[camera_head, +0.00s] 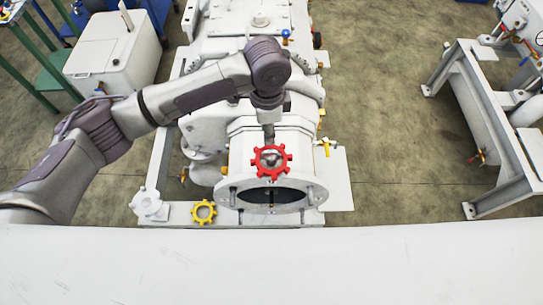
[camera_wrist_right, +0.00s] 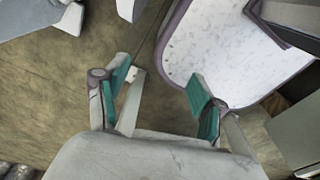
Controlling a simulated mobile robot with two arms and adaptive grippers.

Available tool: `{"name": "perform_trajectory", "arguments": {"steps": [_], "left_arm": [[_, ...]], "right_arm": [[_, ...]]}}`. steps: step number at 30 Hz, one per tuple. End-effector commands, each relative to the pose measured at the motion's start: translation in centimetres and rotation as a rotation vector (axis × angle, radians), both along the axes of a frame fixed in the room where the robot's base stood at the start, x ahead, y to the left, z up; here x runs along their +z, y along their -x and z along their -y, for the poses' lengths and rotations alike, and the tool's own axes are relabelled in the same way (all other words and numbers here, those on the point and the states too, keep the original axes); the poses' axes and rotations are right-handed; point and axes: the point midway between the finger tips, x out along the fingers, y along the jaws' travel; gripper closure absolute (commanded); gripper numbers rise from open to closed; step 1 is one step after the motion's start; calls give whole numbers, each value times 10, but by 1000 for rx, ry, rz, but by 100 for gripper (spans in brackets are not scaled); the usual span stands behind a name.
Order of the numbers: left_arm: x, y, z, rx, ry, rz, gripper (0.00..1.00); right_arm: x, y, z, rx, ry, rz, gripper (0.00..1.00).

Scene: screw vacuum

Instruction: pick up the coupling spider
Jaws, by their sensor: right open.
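A red toothed coupling spider (camera_head: 258,172) shows at the centre of the head view, just above the round flange opening of the white machine. A similar yellow toothed ring (camera_head: 194,213) lies to its left on the machine's base. My left arm reaches in from the left, and my left gripper (camera_head: 270,157) points down right at the red spider, overlapping its middle. The fingers are too small to tell whether they grip it. My right gripper (camera_wrist_right: 162,88) is open and empty in the right wrist view, with teal finger pads spread apart. No spider shows there.
The white machine (camera_head: 207,135) with its flange (camera_head: 307,192) fills the centre. A white surface (camera_head: 300,265) spans the foreground. A white metal frame (camera_head: 484,120) stands at the right and a white box (camera_head: 112,58) at the upper left. Floor between machine and frame is clear.

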Motion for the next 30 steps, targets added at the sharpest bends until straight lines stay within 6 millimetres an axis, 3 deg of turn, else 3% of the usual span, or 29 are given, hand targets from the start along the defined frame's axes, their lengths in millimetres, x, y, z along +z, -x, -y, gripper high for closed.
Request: {"name": "perform_trajectory", "arguments": {"steps": [6,12,19,20,25,30], "left_arm": [[-25,1,1,0,-2,-4,69],[-49,1,2,0,0,-1,69],[-52,1,2,-1,0,0,69],[-52,1,2,-1,0,0,71],[-52,1,2,-1,0,0,99],[-52,1,2,-1,1,0,100]], "right_arm": [[17,-22,5,2,4,33,31],[19,-19,8,2,9,30,31],[18,-11,10,1,12,17,31],[18,-10,10,1,12,16,31],[18,-10,11,1,12,15,31],[18,-10,10,1,12,15,31]]}}
